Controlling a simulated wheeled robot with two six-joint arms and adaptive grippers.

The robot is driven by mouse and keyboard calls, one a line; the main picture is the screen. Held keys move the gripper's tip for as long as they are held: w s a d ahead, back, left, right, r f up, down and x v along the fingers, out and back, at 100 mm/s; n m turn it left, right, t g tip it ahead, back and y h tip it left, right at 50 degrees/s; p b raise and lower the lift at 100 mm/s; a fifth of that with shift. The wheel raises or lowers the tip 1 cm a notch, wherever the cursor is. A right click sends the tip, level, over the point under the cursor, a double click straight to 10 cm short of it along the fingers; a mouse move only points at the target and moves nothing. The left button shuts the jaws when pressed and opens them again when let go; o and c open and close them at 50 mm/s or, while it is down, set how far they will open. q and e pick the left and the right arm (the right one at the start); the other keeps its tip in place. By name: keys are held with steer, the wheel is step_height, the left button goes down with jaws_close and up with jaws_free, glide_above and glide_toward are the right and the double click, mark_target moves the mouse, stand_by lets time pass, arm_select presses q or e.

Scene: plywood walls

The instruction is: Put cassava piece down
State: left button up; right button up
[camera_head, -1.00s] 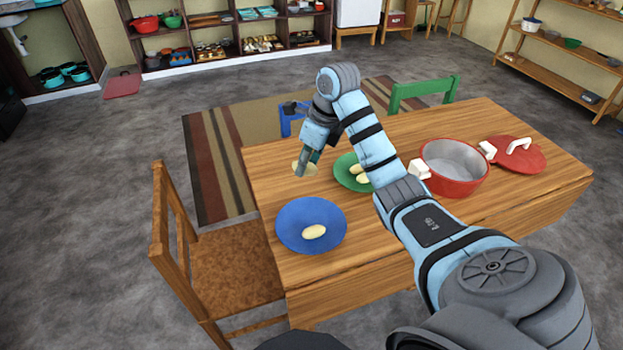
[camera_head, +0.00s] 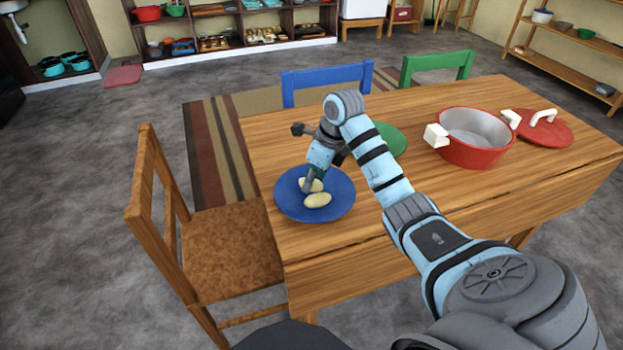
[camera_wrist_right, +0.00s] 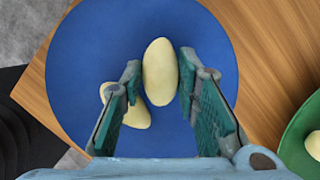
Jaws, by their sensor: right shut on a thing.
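My right gripper (camera_head: 311,186) is over the blue plate (camera_head: 290,207), its jaws shut on a pale yellow cassava piece (camera_head: 313,184). In the right wrist view this piece (camera_wrist_right: 160,71) stands between the two fingertips (camera_wrist_right: 160,80). I cannot tell whether it touches the plate. A second cassava piece (camera_head: 317,200) lies on the plate right beside it; in the wrist view it is partly hidden behind the left finger (camera_wrist_right: 135,115). The green plate (camera_head: 391,138) is partly hidden behind my right arm. My left gripper is not in view.
A red pot (camera_head: 470,150) and its red lid (camera_head: 545,128) stand on the right of the wooden table (camera_head: 440,200). A wooden chair (camera_head: 215,245) is at the left, with blue (camera_head: 325,80) and green (camera_head: 436,66) chairs behind. The green plate's edge (camera_wrist_right: 291,150) holds a cassava piece (camera_wrist_right: 313,145).

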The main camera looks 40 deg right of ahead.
mark_target(320, 185)
steer(key=o, duration=0.8)
steer(key=shift+f, duration=0.1)
steer(key=shift+o, duration=0.2)
steer(key=p+v, duration=0.3)
steer(key=v, duration=0.4)
steer(key=shift+d+r, duration=0.1)
steer(key=shift+r, duration=0.3)
steer(key=p+v, duration=0.4)
steer(key=shift+s+r, duration=0.25)
steer(key=shift+r, duration=0.05)
steer(key=shift+f, duration=0.1)
